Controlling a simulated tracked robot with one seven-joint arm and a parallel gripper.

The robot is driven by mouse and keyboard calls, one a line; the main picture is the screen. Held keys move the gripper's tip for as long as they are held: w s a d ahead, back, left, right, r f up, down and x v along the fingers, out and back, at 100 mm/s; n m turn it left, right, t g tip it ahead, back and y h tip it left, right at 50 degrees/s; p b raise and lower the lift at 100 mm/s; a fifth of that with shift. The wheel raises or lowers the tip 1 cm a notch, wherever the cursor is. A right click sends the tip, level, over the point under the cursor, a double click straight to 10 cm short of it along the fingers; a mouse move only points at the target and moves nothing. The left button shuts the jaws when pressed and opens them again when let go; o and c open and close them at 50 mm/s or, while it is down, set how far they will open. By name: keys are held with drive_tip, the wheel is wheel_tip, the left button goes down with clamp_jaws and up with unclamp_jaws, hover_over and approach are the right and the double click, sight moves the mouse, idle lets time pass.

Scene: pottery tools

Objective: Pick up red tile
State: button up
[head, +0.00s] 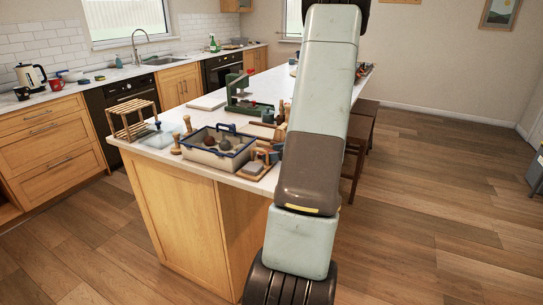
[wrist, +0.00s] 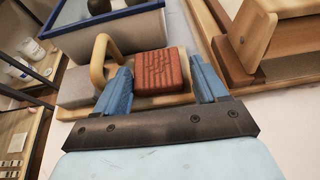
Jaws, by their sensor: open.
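The red tile (wrist: 160,72), a small block with a grooved top, sits on a light wooden board (wrist: 180,100) in the wrist view. My gripper (wrist: 160,68) is open, with one blue finger on each side of the tile. The left finger is close to the tile's left side, and a gap shows on the right. Whether either finger touches it I cannot tell. The tile's near lower edge is close to my gripper's dark palm bar. In the head view my arm hides most of this area, and I cannot make out the tile for sure.
A curved wooden handle (wrist: 100,62) and a grey block (wrist: 78,86) are left of the tile. A blue-rimmed bin (wrist: 105,22) stands behind it; it also shows in the head view (head: 215,157). A wooden stand (wrist: 262,35) is at right. The white counter (head: 200,178) is crowded here.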

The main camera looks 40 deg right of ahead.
drive_tip(key=shift+a+f, duration=0.1)
drive_tip(key=shift+f, duration=0.05)
drive_tip(key=shift+c, duration=0.2)
drive_tip(key=shift+s, duration=0.1)
drive_tip(key=c, duration=0.8)
drive_tip(key=shift+f, duration=0.1)
